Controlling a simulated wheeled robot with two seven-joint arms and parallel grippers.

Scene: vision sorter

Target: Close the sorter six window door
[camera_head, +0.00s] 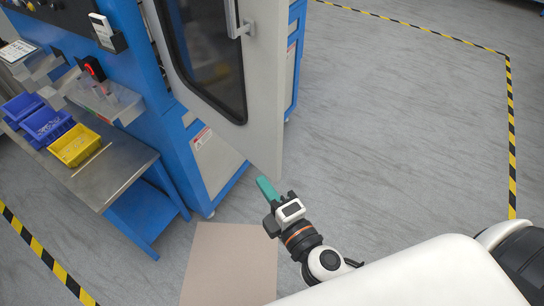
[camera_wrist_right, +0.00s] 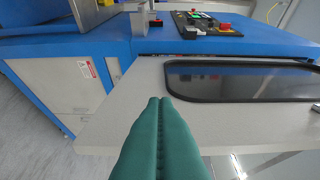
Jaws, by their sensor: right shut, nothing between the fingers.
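The sorter's window door (camera_head: 262,100) is a pale grey panel with a dark rounded window (camera_head: 205,50) and a metal handle (camera_head: 234,20). It stands swung out from the blue sorter body. My right gripper (camera_head: 262,183) has teal fingers, shut and empty, near the door's lower corner. In the right wrist view the shut fingers (camera_wrist_right: 160,100) point at the door panel (camera_wrist_right: 120,122), with the window (camera_wrist_right: 235,82) beyond to the right. I cannot tell whether the fingertips touch the panel. My left gripper is not in view.
A metal bench (camera_head: 115,172) with blue bins (camera_head: 45,122) and a yellow bin (camera_head: 76,147) stands at the left. A beige board (camera_head: 230,262) lies on the floor near my right gripper. The grey floor (camera_head: 410,110) at the right is clear, bounded by yellow-black tape (camera_head: 511,130).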

